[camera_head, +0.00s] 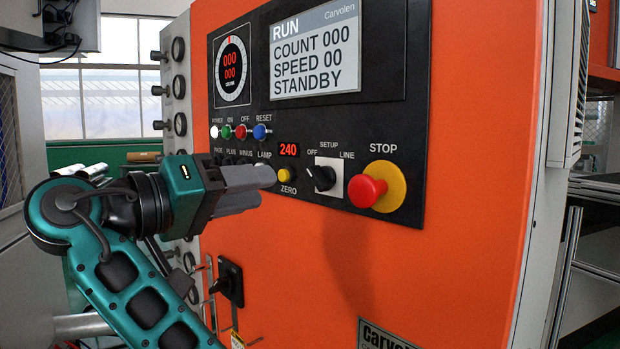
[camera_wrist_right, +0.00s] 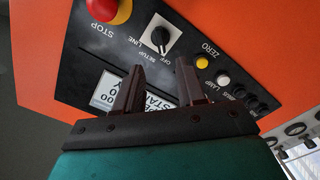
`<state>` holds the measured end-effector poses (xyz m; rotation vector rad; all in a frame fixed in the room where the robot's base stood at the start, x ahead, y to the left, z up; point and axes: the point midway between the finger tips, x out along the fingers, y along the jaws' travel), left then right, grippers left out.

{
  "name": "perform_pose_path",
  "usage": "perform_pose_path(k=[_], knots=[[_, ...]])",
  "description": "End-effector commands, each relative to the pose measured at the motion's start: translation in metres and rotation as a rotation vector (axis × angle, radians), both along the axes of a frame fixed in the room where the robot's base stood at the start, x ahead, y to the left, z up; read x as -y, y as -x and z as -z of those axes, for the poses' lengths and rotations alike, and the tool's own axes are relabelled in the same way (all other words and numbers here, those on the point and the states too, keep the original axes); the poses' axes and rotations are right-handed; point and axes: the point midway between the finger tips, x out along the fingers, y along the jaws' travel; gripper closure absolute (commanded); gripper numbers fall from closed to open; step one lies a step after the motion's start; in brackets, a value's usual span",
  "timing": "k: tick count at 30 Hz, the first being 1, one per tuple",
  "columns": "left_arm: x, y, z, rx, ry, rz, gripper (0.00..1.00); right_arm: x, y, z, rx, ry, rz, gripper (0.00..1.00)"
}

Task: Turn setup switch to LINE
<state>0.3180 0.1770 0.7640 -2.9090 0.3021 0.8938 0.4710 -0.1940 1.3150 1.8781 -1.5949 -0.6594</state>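The setup switch (camera_head: 322,178) is a black knob on a white plate, between the labels OFF and LINE. Its pointer appears turned to the upper left, toward OFF. In the right wrist view the knob (camera_wrist_right: 159,41) shows above the fingers, clear of them. My right gripper (camera_head: 268,176) is in front of the panel, left of the switch, and hides part of the lower button row. In the right wrist view its two fingers (camera_wrist_right: 158,66) are apart with nothing between them. My left gripper is not in view.
A red STOP button (camera_head: 367,191) on a yellow base sits just right of the switch. A yellow ZERO button (camera_head: 286,175) sits just left. The display (camera_head: 315,52) reads RUN and STANDBY. A black rotary handle (camera_head: 230,284) projects lower left.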

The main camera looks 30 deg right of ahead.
Motion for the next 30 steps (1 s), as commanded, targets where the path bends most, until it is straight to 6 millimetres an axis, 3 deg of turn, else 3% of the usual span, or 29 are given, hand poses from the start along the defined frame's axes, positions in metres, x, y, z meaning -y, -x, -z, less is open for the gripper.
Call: perform_pose_path(k=[9,15,21,29,30], knots=[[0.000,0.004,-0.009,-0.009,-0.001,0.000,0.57,0.067,-0.011,-0.001,-0.003,0.003,0.002,0.61],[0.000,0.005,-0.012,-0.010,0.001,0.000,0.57,0.096,-0.016,-0.001,-0.003,0.002,0.000,0.61],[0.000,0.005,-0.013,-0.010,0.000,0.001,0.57,0.107,-0.018,0.000,-0.003,0.001,-0.002,0.61],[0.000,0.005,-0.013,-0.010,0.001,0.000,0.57,0.108,-0.018,0.000,-0.003,0.001,-0.002,0.61],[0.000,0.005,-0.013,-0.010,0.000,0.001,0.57,0.108,-0.018,0.000,-0.003,0.001,-0.002,0.64]])
